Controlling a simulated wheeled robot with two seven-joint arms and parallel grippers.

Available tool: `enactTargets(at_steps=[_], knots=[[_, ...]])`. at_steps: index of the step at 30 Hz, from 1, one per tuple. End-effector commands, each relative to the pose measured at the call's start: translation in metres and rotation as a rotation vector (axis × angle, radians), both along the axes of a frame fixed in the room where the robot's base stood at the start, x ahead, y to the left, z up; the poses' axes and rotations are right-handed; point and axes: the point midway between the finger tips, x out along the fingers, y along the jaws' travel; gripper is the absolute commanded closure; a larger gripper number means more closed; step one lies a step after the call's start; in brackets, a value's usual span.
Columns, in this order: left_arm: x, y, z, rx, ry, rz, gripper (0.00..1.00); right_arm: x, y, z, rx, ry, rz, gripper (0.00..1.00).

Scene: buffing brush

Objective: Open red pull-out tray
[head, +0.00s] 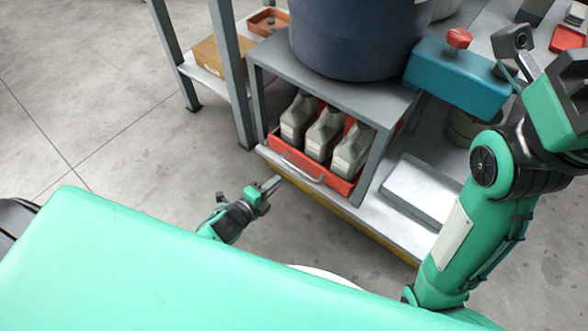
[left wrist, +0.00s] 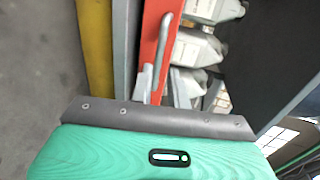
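The red pull-out tray (head: 284,153) sits in the lower bay of a grey stand and holds several grey jugs (head: 324,134). It appears pushed in, with a grey bar handle (head: 303,172) on its front. My left gripper (head: 272,184) is just in front of the tray, left of the handle and seemingly apart from it. In the left wrist view the handle (left wrist: 161,42) stands upright on the red front, beyond my green gripper body. Grey finger parts show by the handle's lower end; their gap is unclear. My right arm is at the right; its fingers cannot be made out.
A large dark blue drum (head: 355,40) stands on the grey stand (head: 283,62). A teal box (head: 458,78) with a red knob is to its right. A pale flat box (head: 422,190) lies on the low platform with a yellow edge (head: 335,208). The floor at left is clear.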

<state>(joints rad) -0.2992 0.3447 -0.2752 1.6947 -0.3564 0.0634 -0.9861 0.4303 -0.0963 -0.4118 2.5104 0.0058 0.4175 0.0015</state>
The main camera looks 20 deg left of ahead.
Motion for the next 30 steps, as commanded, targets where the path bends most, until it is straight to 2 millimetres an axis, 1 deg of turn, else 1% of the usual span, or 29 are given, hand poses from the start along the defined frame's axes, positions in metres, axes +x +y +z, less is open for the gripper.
enactTargets(at_steps=[1,6,12,15,21,30], knots=[[0.011,-0.003,-0.006,0.0,-0.004,0.0,0.83,-0.002,-0.001,-0.003,0.008,-0.008,0.004,0.64],[0.039,-0.014,-0.012,-0.002,-0.004,-0.001,0.83,-0.007,-0.004,0.0,0.026,-0.027,0.014,0.64],[0.068,-0.025,-0.018,-0.002,-0.002,-0.001,0.83,-0.011,-0.005,-0.005,0.037,-0.037,0.022,0.64],[0.08,-0.029,-0.02,-0.003,-0.003,-0.001,0.83,-0.012,-0.005,-0.008,0.041,-0.039,0.023,0.64],[0.092,-0.034,-0.021,-0.003,-0.001,-0.001,0.83,-0.013,-0.005,-0.011,0.042,-0.042,0.023,0.64],[0.093,-0.035,-0.02,-0.003,-0.001,-0.001,0.83,-0.014,-0.004,-0.01,0.043,-0.042,0.023,0.64]])
